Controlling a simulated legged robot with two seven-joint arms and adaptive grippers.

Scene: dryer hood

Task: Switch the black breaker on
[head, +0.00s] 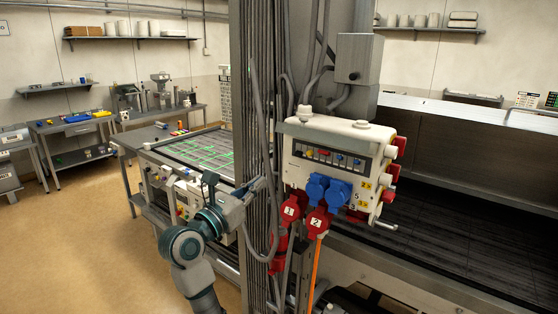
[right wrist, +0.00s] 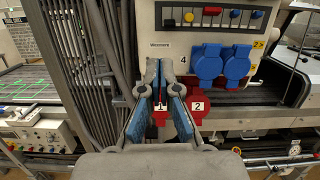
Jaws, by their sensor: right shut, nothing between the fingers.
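A beige power box (head: 330,145) hangs on the grey column, with a row of small coloured breakers (head: 325,156) behind a window on its front. My right gripper (head: 258,184) is shut and empty, left of the box and lower than the row. In the right wrist view its fingertips (right wrist: 160,68) point toward the box's lower left. My left gripper is out of view.
Blue sockets (head: 328,190) and red plugs (head: 317,222) marked 1 and 2 stick out below the breakers. Grey conduits and cables (head: 262,120) run down the column beside my gripper. Red sockets (head: 391,172) jut from the box's right side. Open floor (head: 85,230) lies at left.

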